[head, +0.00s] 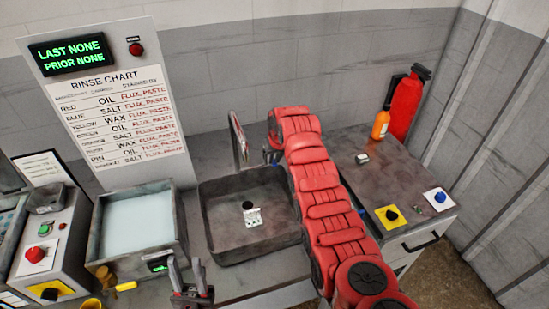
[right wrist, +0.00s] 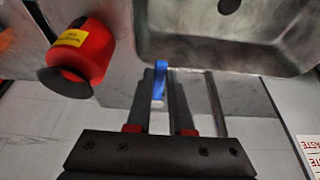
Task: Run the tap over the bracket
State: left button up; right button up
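The bracket (head: 254,219), a small pale plate with holes, lies on the floor of the dark sink (head: 225,240), just below the drain. The tap (head: 238,140), a tall metal spout, stands at the sink's back. No water shows from it. My right gripper (head: 272,156) is beside the tap, behind the sink. In the right wrist view, a blue lever (right wrist: 160,80) is at the fingertips of my right gripper (right wrist: 164,78); whether they clamp it is unclear. My left gripper (head: 190,280) is open and empty, in front of the sink.
A tank of pale liquid (head: 138,222) stands left of the sink, with a rinse chart (head: 115,110) behind it. My right arm crosses the sink's right side.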

grip_shut()
dwell(0.9)
jog(key=shift+d+f+b, duration=0.1)
jog(key=shift+b, duration=0.25)
jog(key=d+n+b, duration=0.1)
jog(key=b, duration=0.1)
jog(key=w+n+y+b, duration=0.1)
jog(key=b, duration=0.2)
jog(key=shift+d+n, duration=0.35)
jog(key=shift+n, duration=0.05)
